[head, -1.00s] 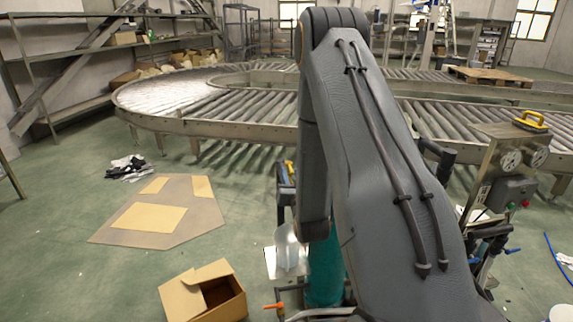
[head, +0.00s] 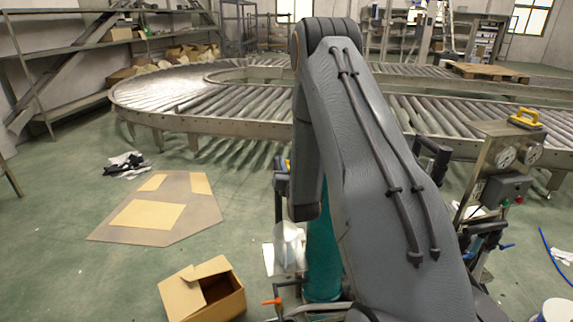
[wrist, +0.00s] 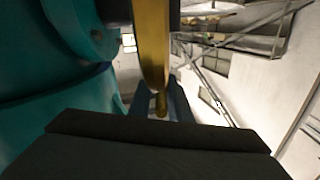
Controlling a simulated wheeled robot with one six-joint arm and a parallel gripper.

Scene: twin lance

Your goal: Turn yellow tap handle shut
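In the wrist view a yellow bar (wrist: 152,45), which looks like the tap handle, runs down from the top edge, close to the camera. A dark block (wrist: 155,150), probably part of my gripper, fills the bottom of that view. The bar's lower end is just above it; I cannot tell whether they touch. A teal rounded body (wrist: 45,80) stands directly left of the bar. In the head view my arm hides my gripper, and only a tiny yellow patch shows beside it. The teal cylinder (head: 322,265) shows there below my arm.
An orange lever (head: 271,301) sits on pipework at the bottom. An open cardboard box (head: 205,292) lies left of it. A control panel (head: 505,150) with gauges and a yellow-handled object (head: 525,118) stands right. A roller conveyor (head: 200,125) crosses behind.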

